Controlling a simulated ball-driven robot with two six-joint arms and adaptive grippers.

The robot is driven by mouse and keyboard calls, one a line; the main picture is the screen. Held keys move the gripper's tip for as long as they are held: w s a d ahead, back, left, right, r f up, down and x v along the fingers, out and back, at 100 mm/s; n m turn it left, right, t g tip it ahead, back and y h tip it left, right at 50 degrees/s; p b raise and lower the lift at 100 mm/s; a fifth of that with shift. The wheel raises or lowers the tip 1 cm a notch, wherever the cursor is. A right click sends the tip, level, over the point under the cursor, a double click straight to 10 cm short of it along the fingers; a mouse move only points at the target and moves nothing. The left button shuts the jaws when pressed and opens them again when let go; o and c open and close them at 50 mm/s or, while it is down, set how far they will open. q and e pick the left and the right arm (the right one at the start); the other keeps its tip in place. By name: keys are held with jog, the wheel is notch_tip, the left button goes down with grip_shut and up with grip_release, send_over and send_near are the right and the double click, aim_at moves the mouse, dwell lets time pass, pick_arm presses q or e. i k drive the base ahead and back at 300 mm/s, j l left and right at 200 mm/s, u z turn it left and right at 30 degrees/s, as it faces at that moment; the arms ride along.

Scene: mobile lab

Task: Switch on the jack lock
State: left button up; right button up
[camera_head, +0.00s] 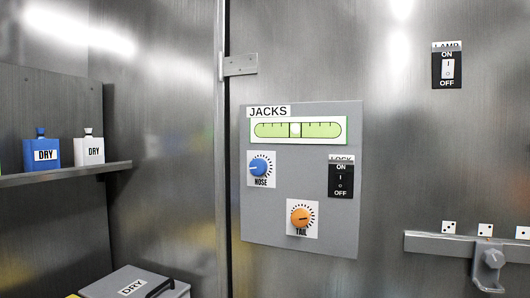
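The jack panel (257,215), a grey plate headed JACKS, is on the metal wall in the middle of the head view. The lock switch (341,179) is a black rocker marked ON above and OFF below, at the panel's right side; its position is too small to tell. A blue NOSE knob (259,167) is at the left and an orange TAIL knob (299,217) is below. A green level gauge (298,130) at the top shows a pale bubble near its centre. Neither of my grippers is in view.
A lamp switch (447,68) is at the upper right. A rail (430,243) with a grey latch (489,262) is at the lower right. A shelf (75,172) holds blue and white DRY bottles at the left, above a grey DRY box (115,287). The panel's front is unobstructed.

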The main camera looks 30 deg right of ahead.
aim_at(340, 177)
jog(key=z, duration=0.4)
jog(key=k+l+z, duration=0.1)
jog(key=z, duration=0.25)
jog(key=l+z, duration=0.15)
jog(key=z, duration=0.25)
